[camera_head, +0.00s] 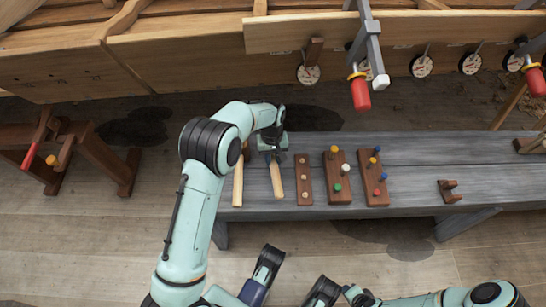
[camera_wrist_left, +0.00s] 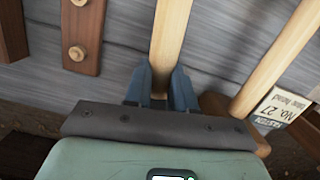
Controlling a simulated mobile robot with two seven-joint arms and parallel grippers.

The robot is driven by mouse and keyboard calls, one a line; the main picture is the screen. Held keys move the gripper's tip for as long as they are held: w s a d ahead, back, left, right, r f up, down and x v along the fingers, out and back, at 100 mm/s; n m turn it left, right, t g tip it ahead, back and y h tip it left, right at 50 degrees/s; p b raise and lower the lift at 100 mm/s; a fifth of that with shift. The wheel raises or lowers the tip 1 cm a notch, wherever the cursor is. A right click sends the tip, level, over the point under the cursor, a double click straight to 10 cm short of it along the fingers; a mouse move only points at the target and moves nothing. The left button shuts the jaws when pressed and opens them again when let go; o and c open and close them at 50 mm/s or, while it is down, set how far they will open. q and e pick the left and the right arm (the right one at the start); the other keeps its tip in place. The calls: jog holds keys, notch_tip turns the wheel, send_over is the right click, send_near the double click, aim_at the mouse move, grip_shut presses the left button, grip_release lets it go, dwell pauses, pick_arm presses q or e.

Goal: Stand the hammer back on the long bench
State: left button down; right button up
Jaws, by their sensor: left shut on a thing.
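My left gripper (camera_head: 272,153) is over the left part of the long grey bench (camera_head: 420,165), shut on the hammer. The hammer's pale wooden handle (camera_head: 277,181) reaches from the gripper toward the bench's front edge. In the left wrist view the handle (camera_wrist_left: 170,40) runs up between the two blue fingers (camera_wrist_left: 161,88). The hammer's head is mostly hidden by the gripper. I cannot tell whether the hammer touches the bench.
A second wooden-handled tool (camera_head: 238,182) lies just left of the hammer; a label (camera_wrist_left: 280,105) shows near it. To the right are a dotted strip (camera_head: 304,182) and two peg boards (camera_head: 337,178) (camera_head: 374,179). Bare bench lies before a small brown holder (camera_head: 449,191). Clamps (camera_head: 361,92) hang above.

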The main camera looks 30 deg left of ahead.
pick_arm(q)
jog(key=shift+f, duration=0.25)
jog(key=c, duration=0.9)
grip_release()
jog(key=shift+o, duration=0.2)
jog(key=shift+f, duration=0.1)
notch_tip(320, 180, up, 8)
jog(key=p, duration=0.5)
